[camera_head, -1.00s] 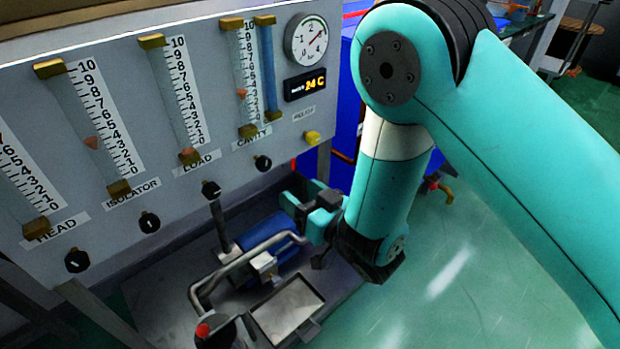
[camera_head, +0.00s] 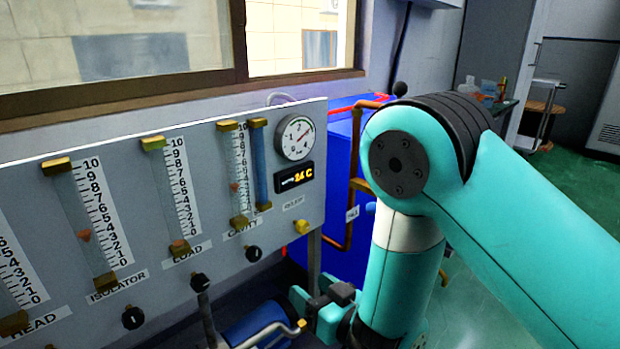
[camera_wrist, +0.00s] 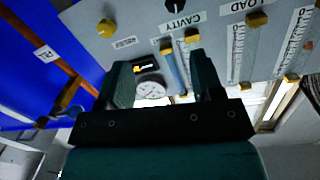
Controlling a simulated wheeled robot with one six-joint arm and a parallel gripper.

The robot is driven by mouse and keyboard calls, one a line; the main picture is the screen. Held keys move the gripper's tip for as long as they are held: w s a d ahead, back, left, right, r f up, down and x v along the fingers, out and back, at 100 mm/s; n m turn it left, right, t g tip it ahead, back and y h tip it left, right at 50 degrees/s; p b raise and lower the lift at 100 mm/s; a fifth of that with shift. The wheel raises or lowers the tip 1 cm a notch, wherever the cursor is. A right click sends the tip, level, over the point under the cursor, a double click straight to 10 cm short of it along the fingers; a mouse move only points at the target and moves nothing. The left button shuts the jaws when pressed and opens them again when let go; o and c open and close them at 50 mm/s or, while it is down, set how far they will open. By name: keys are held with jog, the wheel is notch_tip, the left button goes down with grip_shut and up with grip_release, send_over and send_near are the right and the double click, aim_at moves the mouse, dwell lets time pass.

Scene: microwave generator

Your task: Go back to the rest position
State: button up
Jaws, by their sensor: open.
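My gripper (camera_head: 332,306) is low in the head view, in front of the lower right part of the grey flow-meter panel (camera_head: 140,210). My teal arm comes down to it from the right. In the wrist view my gripper (camera_wrist: 163,82) shows two dark fingers apart with nothing held between them. Beyond the fingers the wrist view shows the panel upside down, with the round gauge (camera_wrist: 152,90) and the small display between them. The gripper's contact with anything below is not visible.
A blue motor or pump (camera_head: 255,322) with a metal pipe sits below the panel, close left of my gripper. A blue cabinet (camera_head: 342,180) with a copper pipe (camera_head: 353,200) stands behind my arm. Green floor (camera_head: 580,180) is open at the right.

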jog(key=w+d+r+m+g+h, duration=0.2)
jog(key=d+r+m+h, duration=0.1)
jog(key=d+r+h, duration=0.15)
jog(key=s+d+r+n+g+h, duration=0.1)
jog(key=s+d+r+g, duration=0.25)
jog(key=s, duration=0.45)
jog(key=s+d+r+n+g+h, duration=0.1)
jog(key=s+d+r+n+g, duration=0.15)
jog(key=s+r+g, duration=0.35)
jog(key=s+d+r+n+g, duration=0.1)
jog(key=s+d+r+g, duration=0.2)
jog(key=s, duration=0.6)
notch_tip(320, 180, up, 26)
jog(key=d+t+p, duration=0.1)
jog(key=p, duration=2.4)
jog(key=shift+p, duration=0.35)
jog(key=shift+f+m, duration=0.1)
jog(key=shift+m, duration=0.15)
